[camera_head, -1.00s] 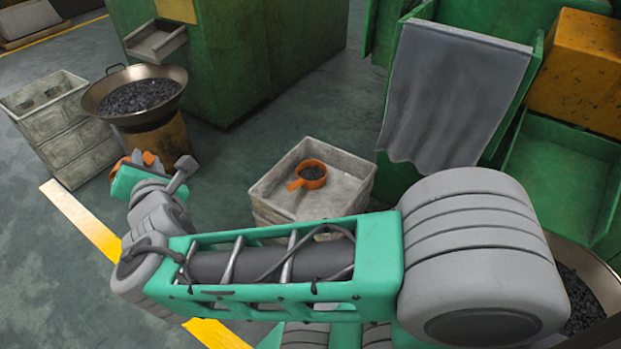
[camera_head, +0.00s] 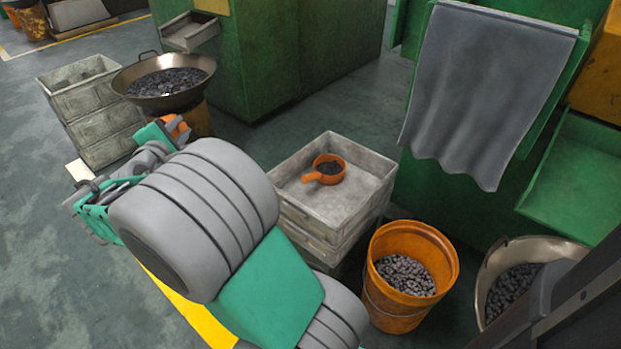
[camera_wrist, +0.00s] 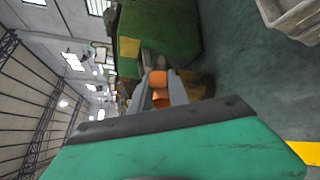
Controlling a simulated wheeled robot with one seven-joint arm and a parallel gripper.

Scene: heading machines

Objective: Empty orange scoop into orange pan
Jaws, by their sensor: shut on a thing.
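My gripper (camera_wrist: 162,90) is shut on an orange thing (camera_wrist: 159,78), seen between its two fingers in the wrist view; it seems to be the orange scoop. Its shape and contents are hidden. In the head view the gripper is mostly hidden behind my arm, and a bit of orange (camera_head: 178,127) shows beside its teal body, just in front of the left wok. A small round orange pan (camera_head: 329,168) with a short handle lies in the top grey crate (camera_head: 366,200), with dark contents inside. My gripper is well to the left of this crate and apart from it.
A wide wok (camera_head: 165,100) of dark pieces stands on an orange-brown drum. Stacked grey crates (camera_head: 95,110) stand left of it. An orange bucket (camera_head: 398,315) and another wok (camera_head: 482,290) hold dark pieces at lower right. Green machines stand behind; open floor lies left.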

